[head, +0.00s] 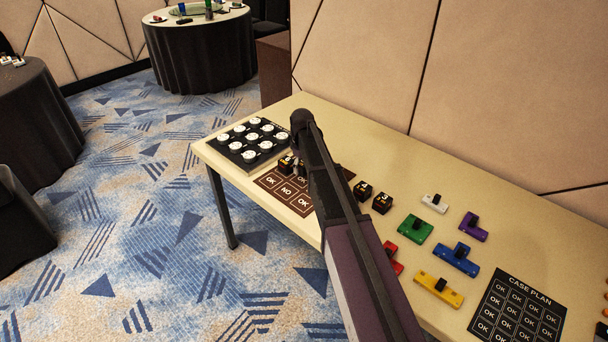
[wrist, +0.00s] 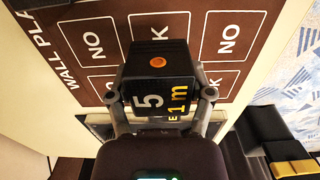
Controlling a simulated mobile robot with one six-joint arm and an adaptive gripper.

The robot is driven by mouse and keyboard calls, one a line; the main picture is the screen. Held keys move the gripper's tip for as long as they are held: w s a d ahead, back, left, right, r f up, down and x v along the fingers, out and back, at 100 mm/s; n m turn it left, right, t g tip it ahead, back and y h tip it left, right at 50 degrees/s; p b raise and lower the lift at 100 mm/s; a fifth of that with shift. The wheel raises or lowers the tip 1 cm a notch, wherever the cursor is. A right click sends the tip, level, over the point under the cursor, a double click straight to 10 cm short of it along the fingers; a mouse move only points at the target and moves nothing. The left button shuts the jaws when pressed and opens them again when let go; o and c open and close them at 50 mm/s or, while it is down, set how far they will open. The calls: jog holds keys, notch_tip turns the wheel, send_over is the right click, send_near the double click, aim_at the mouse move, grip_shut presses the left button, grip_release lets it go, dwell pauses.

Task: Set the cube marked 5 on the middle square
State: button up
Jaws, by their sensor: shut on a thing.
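My gripper (wrist: 164,92) is shut on the dark cube marked 5 (wrist: 150,88), with a finger on each side in the wrist view. The cube has an orange dot and yellow lettering. It hangs over the brown wall plan board (wrist: 115,55) with its OK and NO squares; I cannot tell its height. The middle square (wrist: 158,32) seems to be the OK just beyond the cube. In the head view, my arm hides part of the board (head: 259,182) and most of my gripper. A dark cube beside the arm there seems to be the held one.
Two dark cubes (head: 371,197) stand right of my arm on the table (head: 440,175). Coloured blocks (head: 456,260) and a black case plan board (head: 518,310) lie further right. A black tray with white round pieces (head: 235,147) is left of the brown board. A wall backs the table.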

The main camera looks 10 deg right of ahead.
aim_at(302, 180)
jog(key=shift+f, duration=0.1)
dwell(0.3)
jog(key=shift+f+b, duration=1.65)
jog(key=shift+b, duration=0.1)
jog(key=shift+f, duration=0.1)
jog(key=o, duration=1.1)
jog(key=shift+o, duration=0.2)
notch_tip(302, 180, up, 12)
jog(key=p, duration=1.2)
